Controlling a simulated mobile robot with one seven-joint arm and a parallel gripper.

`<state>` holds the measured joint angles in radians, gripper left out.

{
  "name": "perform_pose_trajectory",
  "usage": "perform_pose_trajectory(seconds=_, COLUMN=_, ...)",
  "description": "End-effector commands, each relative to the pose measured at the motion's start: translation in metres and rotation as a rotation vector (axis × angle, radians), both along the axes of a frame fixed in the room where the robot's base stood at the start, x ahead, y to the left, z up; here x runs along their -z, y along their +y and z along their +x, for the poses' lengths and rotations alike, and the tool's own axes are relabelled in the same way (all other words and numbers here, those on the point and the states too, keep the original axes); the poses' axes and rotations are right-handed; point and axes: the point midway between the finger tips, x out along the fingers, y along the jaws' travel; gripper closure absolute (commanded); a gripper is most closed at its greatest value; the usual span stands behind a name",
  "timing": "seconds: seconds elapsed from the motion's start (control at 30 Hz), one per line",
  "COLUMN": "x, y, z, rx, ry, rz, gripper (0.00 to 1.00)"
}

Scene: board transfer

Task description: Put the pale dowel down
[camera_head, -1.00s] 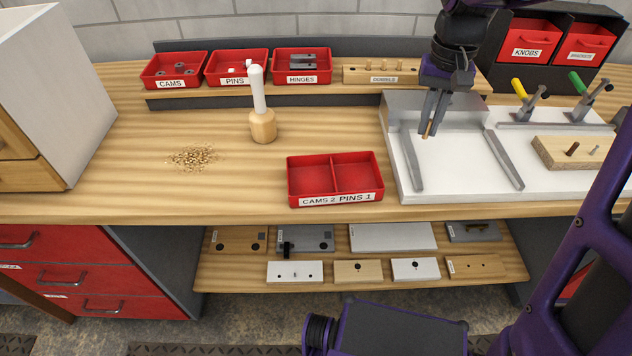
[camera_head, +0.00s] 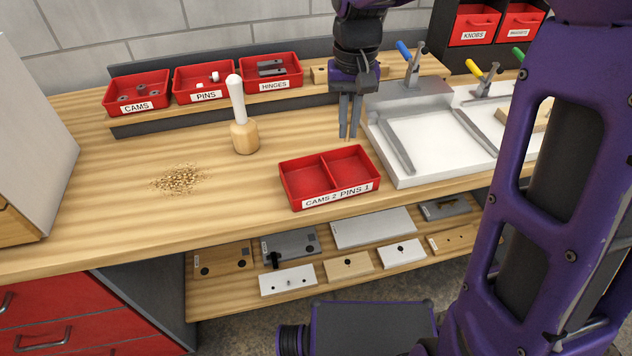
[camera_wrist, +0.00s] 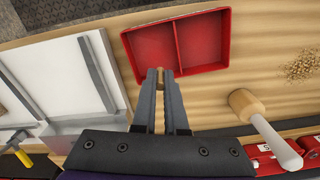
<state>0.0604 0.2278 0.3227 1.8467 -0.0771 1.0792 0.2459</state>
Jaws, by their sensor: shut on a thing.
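My gripper (camera_head: 348,134) points down over the bench, just behind the right end of the red two-part tray (camera_head: 282,184) and left of the white fixture (camera_head: 436,140). Its fingers are close together. In the wrist view a small tan end of the pale dowel (camera_wrist: 160,71) shows between the fingertips (camera_wrist: 160,76), near the tray's edge. Most of the dowel is hidden by the fingers. The tray is labelled CAMS 2 and PINS 1, and both compartments look empty. The wooden dowel block (camera_head: 320,73) on the back shelf is partly hidden behind my gripper.
A mallet (camera_head: 243,135) stands upright left of the tray, with a pile of shavings (camera_head: 178,180) farther left. Red bins for cams (camera_head: 137,95), pins (camera_head: 205,84) and hinges (camera_head: 271,73) line the back. Toggle clamps (camera_head: 413,62) stand at the right.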

Motion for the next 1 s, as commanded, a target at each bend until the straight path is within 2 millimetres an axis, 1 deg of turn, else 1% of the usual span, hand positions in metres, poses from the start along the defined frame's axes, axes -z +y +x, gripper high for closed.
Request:
perform_pose_trajectory(seconds=0.07, x=0.001, y=0.001, z=-0.001, rx=0.0, ry=0.0, rz=0.0, gripper=1.0)
perform_pose_trajectory(seconds=0.13, x=0.006, y=0.001, z=-0.001, rx=0.0, ry=0.001, rz=0.0, gripper=1.0)
perform_pose_trajectory(seconds=0.3, x=0.035, y=0.001, z=-0.001, rx=-0.001, ry=0.004, rz=-0.001, gripper=1.0)
perform_pose_trajectory(seconds=0.53, x=0.059, y=0.001, z=-0.001, rx=-0.001, ry=0.002, rz=0.0, gripper=1.0)
perform_pose_trajectory(seconds=0.73, x=0.092, y=0.001, z=-0.001, rx=-0.001, ry=0.003, rz=0.0, gripper=1.0)
perform_pose_trajectory(seconds=0.83, x=0.1, y=0.001, z=-0.001, rx=-0.001, ry=0.001, rz=0.0, gripper=1.0)
perform_pose_trajectory(seconds=1.0, x=0.101, y=0.001, z=-0.001, rx=-0.001, ry=0.0, rz=0.0, gripper=1.0)
